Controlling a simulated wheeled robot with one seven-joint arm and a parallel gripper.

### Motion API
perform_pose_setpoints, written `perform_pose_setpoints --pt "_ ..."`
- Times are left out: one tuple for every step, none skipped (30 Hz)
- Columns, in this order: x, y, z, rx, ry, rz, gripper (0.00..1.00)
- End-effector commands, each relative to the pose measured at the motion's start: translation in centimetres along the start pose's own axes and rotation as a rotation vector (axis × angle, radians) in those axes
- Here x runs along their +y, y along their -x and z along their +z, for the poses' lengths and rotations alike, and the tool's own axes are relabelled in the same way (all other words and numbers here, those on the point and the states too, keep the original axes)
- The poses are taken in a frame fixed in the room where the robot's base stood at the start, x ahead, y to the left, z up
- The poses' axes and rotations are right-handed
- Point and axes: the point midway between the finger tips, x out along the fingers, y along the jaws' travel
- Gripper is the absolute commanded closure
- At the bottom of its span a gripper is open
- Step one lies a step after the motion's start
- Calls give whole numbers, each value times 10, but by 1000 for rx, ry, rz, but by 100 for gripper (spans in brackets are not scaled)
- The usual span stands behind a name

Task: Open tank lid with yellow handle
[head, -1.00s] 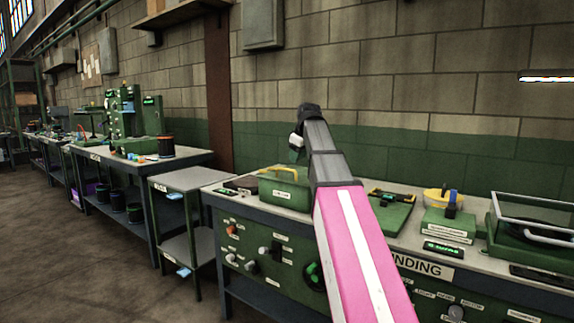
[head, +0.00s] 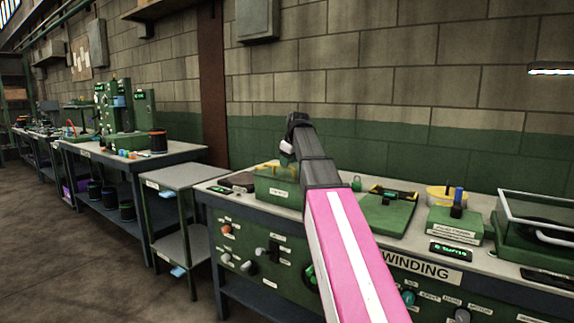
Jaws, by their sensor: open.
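A green tank (head: 271,186) with a label on its front stands on the workbench near its left end. The yellow handle (head: 272,167) shows on top of it, partly hidden behind my arm. The lid appears to lie flat on the tank. My gripper (head: 287,152), dark with a pale part, is above and behind the tank's right side in the picture. Its fingers are too small and too much turned away to show in detail; I see nothing held. I cannot tell how far it is from the handle.
A low grey cart (head: 180,177) stands left. A block wall rises behind.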

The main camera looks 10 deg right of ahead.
Motion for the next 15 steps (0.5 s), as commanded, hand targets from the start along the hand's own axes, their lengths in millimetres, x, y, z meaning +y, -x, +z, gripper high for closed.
perform_pose_setpoints --pt "0 -6 0 -1 0 -1 60" --pt "0 -8 0 -1 0 -1 60" --pt "0 -11 0 -1 0 -1 60" --pt "0 -12 0 -1 0 0 60" --pt "0 -14 0 -1 0 0 60" --pt "0 -15 0 -1 0 0 60" --pt "0 -16 0 0 0 0 60" --pt "0 -16 0 0 0 0 60" --pt "0 -16 0 0 0 0 60" --pt "0 -16 0 0 0 0 60" --pt "0 -16 0 0 0 0 60" --pt "0 -16 0 0 0 0 60" --pt "0 -16 0 0 0 0 60" --pt "0 -16 0 0 0 0 60" --pt "0 -16 0 0 0 0 60"
